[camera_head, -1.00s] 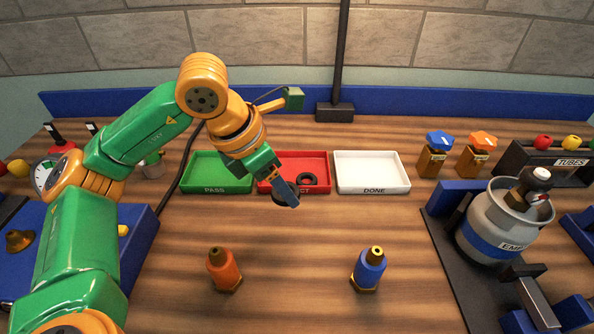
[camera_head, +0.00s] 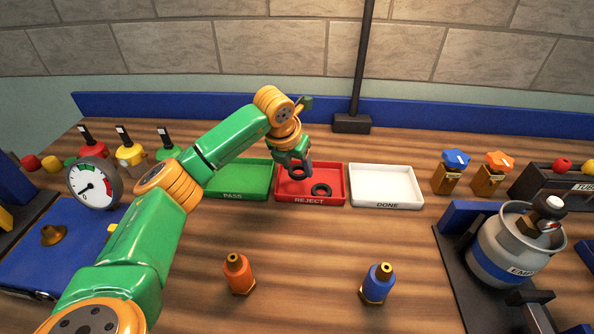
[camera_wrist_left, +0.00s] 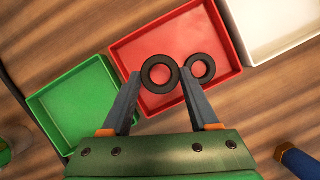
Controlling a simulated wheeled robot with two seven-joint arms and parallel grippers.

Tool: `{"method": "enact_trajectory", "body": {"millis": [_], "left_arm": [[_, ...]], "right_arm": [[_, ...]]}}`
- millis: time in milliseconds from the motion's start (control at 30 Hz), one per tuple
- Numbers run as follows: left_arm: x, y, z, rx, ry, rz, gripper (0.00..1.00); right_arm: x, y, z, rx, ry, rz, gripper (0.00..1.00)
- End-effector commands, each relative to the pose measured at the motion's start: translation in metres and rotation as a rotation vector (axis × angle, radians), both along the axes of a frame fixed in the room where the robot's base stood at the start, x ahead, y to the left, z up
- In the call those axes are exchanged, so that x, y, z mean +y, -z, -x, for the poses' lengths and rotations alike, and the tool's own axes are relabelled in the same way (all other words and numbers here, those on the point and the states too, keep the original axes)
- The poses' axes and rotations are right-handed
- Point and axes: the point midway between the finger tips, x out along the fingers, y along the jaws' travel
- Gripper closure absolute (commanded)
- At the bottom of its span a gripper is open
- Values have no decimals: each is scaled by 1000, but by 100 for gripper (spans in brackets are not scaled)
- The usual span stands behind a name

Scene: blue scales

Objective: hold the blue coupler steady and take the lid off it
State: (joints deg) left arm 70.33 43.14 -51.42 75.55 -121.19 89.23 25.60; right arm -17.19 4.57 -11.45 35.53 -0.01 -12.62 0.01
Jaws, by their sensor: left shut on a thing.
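The blue coupler (camera_head: 376,284) stands upright on the wooden table at the front, with a brass top and a brass foot. Nothing touches it. A blue part that looks like it shows at the right edge of the left wrist view (camera_wrist_left: 300,162). My left gripper (camera_head: 299,168) is far from it, over the red REJECT tray (camera_head: 335,202). It is shut on a black ring (camera_wrist_left: 160,73), held between its fingertips. A second black ring (camera_head: 321,189) lies in the red tray. My right gripper is not in view.
An orange coupler (camera_head: 238,272) stands left of the blue one. The green PASS tray (camera_head: 231,195) and white DONE tray (camera_head: 386,204) flank the red tray. A grey gas cylinder (camera_head: 500,243) stands at the right. The table between the couplers is clear.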

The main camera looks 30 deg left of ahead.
Motion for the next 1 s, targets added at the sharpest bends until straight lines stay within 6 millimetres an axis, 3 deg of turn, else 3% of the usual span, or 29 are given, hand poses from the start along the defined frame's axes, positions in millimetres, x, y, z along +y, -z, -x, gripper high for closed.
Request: {"method": "enact_trajectory", "body": {"millis": [233, 567, 600, 633, 1000], "left_arm": [[4, 35, -6, 3, 0, -2, 100], [4, 44, -6, 0, 1, -1, 100], [4, 43, -6, -1, 1, -1, 31], [4, 42, -6, -1, 1, -1, 27], [3, 36, -5, -2, 1, -1, 27]], "right_arm": [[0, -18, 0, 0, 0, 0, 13], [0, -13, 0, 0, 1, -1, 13], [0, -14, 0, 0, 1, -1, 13], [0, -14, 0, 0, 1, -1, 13], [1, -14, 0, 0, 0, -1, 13]]}}
